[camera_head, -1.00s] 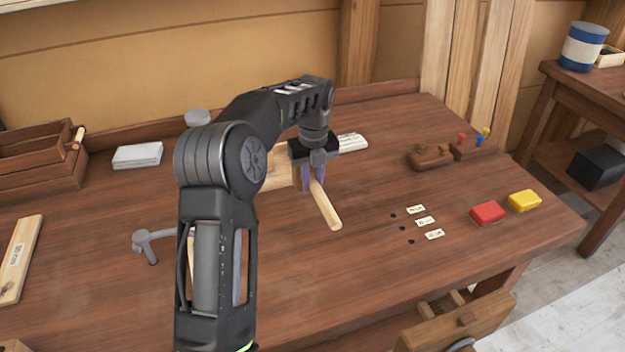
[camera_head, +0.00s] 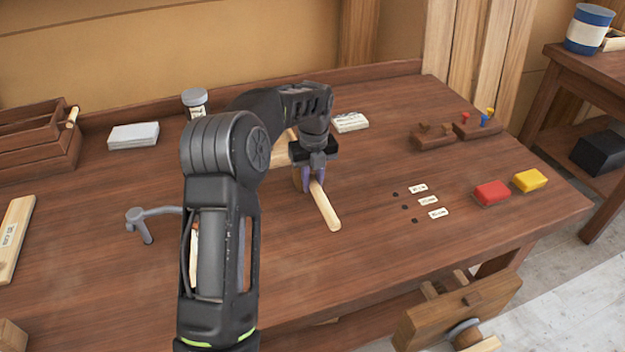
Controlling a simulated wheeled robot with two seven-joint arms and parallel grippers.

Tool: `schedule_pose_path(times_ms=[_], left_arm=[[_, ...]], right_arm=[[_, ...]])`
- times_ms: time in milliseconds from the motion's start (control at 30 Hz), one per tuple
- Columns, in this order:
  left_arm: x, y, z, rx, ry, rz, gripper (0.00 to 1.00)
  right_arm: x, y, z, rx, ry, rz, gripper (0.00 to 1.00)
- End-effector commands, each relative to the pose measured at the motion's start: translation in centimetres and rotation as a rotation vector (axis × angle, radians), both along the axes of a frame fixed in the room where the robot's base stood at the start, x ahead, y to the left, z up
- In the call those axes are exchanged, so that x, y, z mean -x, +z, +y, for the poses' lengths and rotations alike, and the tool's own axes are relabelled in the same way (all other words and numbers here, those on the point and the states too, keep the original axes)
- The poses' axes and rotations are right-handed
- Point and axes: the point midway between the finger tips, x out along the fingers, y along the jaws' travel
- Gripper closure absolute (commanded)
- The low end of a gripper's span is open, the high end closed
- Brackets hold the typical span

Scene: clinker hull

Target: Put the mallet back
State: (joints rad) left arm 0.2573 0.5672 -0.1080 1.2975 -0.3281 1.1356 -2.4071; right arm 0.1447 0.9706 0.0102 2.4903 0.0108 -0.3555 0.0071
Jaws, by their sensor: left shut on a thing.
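My left gripper (camera_head: 314,186) is shut on the mallet, over the middle of the workbench. The mallet's pale wooden handle (camera_head: 326,210) sticks out of the jaws toward the lower right, with its end free. A pale wooden part (camera_head: 276,156) shows behind the gripper and arm. I cannot tell whether it is the mallet's head or another thing. Whether the handle touches the bench top is not clear. My right gripper is not in view.
On the workbench (camera_head: 360,255) stand a wooden box (camera_head: 40,150), a grey-headed tool (camera_head: 140,222), red (camera_head: 491,193) and yellow (camera_head: 530,180) blocks, and a peg rack (camera_head: 433,137). Small holes lie beside labels (camera_head: 428,200). A wooden vise-like part (camera_head: 458,308) juts from the front edge.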

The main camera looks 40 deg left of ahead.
Motion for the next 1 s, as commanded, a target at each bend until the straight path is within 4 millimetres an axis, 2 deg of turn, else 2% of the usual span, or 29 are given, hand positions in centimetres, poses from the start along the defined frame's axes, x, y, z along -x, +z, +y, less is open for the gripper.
schedule_pose_path(times_ms=[367, 833, 867, 1000], left_arm=[[-0.04, 0.05, 0.01, 0.0, 0.0, -0.001, 1.0], [-0.04, -0.85, 0.0, 0.0, -0.001, -0.001, 1.0], [-0.04, -0.84, 0.0, 0.0, -0.001, -0.001, 0.79], [-0.02, -0.8, -0.01, 0.0, -0.001, -0.001, 0.67]], right_arm=[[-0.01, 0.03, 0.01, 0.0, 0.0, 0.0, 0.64], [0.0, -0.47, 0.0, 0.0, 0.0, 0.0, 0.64], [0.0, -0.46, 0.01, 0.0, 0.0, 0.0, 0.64], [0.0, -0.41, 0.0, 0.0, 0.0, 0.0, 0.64]])
